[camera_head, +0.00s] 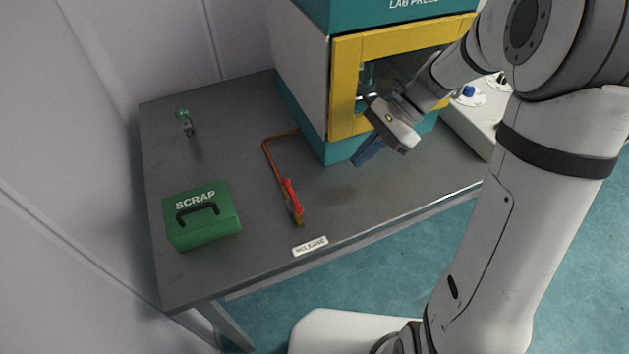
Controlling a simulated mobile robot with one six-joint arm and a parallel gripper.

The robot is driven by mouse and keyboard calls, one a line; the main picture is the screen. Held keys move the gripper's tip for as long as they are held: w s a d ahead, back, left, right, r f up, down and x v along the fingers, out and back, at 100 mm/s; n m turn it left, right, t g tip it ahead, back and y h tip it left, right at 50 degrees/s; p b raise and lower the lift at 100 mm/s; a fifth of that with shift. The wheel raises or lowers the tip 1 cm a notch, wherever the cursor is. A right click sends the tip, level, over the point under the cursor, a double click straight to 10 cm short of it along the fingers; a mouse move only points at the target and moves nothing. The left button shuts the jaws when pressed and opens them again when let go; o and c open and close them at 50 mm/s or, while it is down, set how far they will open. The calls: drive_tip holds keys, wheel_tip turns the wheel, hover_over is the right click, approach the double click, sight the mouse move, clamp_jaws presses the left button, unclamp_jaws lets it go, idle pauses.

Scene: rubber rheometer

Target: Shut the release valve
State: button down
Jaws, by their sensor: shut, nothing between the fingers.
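The release valve (297,218) is a brass body with a red lever (291,194), at the end of a copper pipe (272,160) that comes out of the press. The lever lies roughly in line with the pipe. A white label (310,246) reading RELEASE is on the table's front edge by the valve. My gripper (361,158) has blue fingers, shut and empty. It hangs in front of the press's lower front, to the right of and farther back than the valve, apart from it.
The teal lab press (303,82) with a yellow-framed opening (343,88) stands at the back. A green SCRAP box (203,228) is left of the valve. A small green-topped item (186,122) stands at the back left. A pale control box (468,125) is at the right. Table between gripper and valve is clear.

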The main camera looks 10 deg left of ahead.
sight(292, 198)
drive_tip(key=shift+w+a+f, duration=0.15)
drive_tip(key=shift+w+f, duration=0.05)
drive_tip(key=x, duration=0.9)
drive_tip(key=shift+s+a+f+p, duration=0.15)
drive_tip(key=shift+a+f+p, duration=0.05)
drive_tip(key=shift+p, duration=0.1)
drive_tip(key=shift+s+a+f+p, duration=0.1)
drive_tip(key=shift+s+a, duration=0.25)
drive_tip(key=shift+a, duration=0.25)
drive_tip(key=shift+s+a+p, duration=0.15)
drive_tip(key=shift+s+a, duration=0.2)
drive_tip(key=shift+a, duration=0.3)
drive_tip(key=shift+s+a+f+p, duration=0.1)
drive_tip(key=shift+s+a, duration=0.25)
drive_tip(key=shift+a, duration=0.25)
drive_tip(key=shift+d, duration=0.15)
